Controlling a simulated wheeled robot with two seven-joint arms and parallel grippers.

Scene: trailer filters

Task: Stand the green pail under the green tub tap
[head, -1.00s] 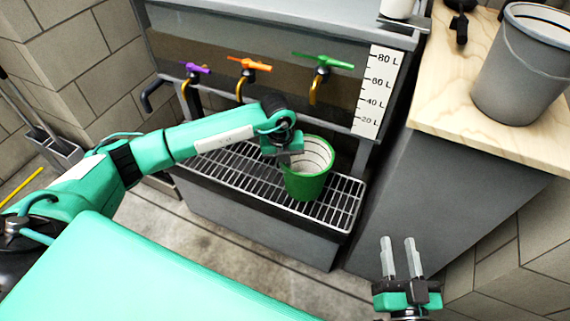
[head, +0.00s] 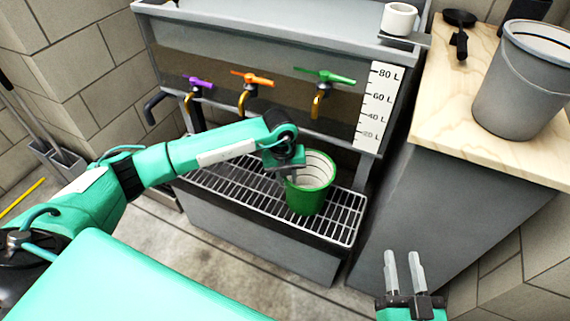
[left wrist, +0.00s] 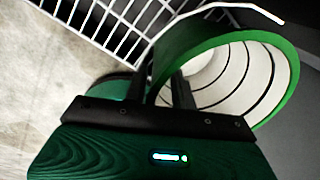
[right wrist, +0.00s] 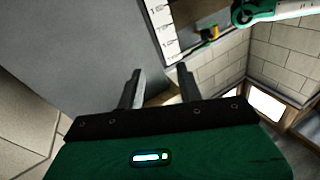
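The green pail (head: 308,198), white inside with dark rings, stands upright on the grating below the green tub tap (head: 323,77). In the head view its mouth is below the tap's brass spout; I cannot tell whether they line up in depth. My left gripper (head: 293,173) is at the pail's left rim. In the left wrist view, the fingers (left wrist: 161,92) straddle the pail wall (left wrist: 284,72), one inside and one outside, closer together than the right gripper's fingers, and look shut on it. My right gripper (head: 405,272) is open and empty, low at the right; it also shows in the right wrist view (right wrist: 161,85).
Purple (head: 200,82) and orange (head: 252,78) taps are left of the green one. The grating (head: 235,186) is bare left of the pail. A litre scale (head: 376,105) is on the tub. A grey bucket (head: 520,85) and a black scoop (head: 460,30) are on the wooden counter (head: 440,115).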

